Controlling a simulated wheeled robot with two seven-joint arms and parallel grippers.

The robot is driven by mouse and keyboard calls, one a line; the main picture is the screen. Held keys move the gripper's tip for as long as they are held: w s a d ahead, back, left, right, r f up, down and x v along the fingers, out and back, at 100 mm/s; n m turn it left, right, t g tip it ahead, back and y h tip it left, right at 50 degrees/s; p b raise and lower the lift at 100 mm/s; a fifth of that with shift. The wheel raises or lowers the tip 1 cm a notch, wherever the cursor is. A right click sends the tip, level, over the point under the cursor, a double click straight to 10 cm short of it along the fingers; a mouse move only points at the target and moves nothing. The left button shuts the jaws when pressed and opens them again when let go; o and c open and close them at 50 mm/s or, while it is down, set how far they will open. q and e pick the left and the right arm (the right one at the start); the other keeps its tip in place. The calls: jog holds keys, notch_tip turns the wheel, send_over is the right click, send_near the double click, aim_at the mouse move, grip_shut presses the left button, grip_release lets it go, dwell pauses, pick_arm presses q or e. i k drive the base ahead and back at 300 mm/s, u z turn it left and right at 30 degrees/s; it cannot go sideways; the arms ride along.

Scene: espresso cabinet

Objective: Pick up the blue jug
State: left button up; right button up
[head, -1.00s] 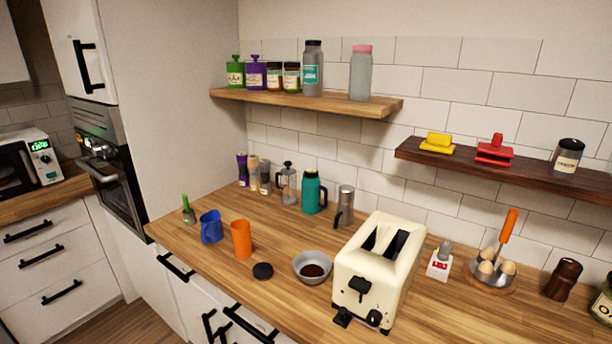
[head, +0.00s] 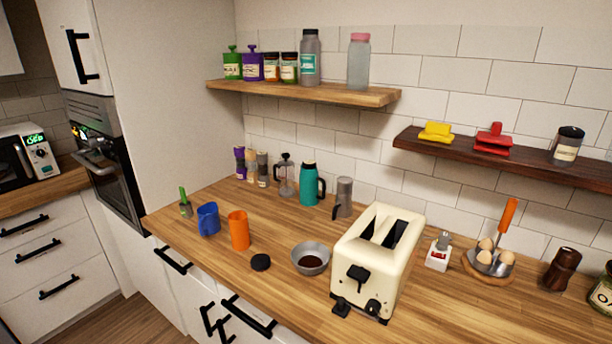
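The blue jug (head: 208,219) stands upright on the wooden counter (head: 445,300), toward its left end. Its handle shows on its front left side. An orange cup (head: 239,230) stands close to its right, and a small green-handled item (head: 185,203) stands to its left. Neither of my grippers is in the head view, and nothing is touching the jug.
A dark round lid (head: 260,262), a grey bowl (head: 311,258) and a cream toaster (head: 375,262) stand right of the cup. Behind are a teal flask (head: 309,186) and a French press (head: 284,176). A wooden shelf (head: 300,92) hangs above.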

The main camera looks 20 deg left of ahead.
aim_at(208, 223)
jog(key=u, duration=1.25)
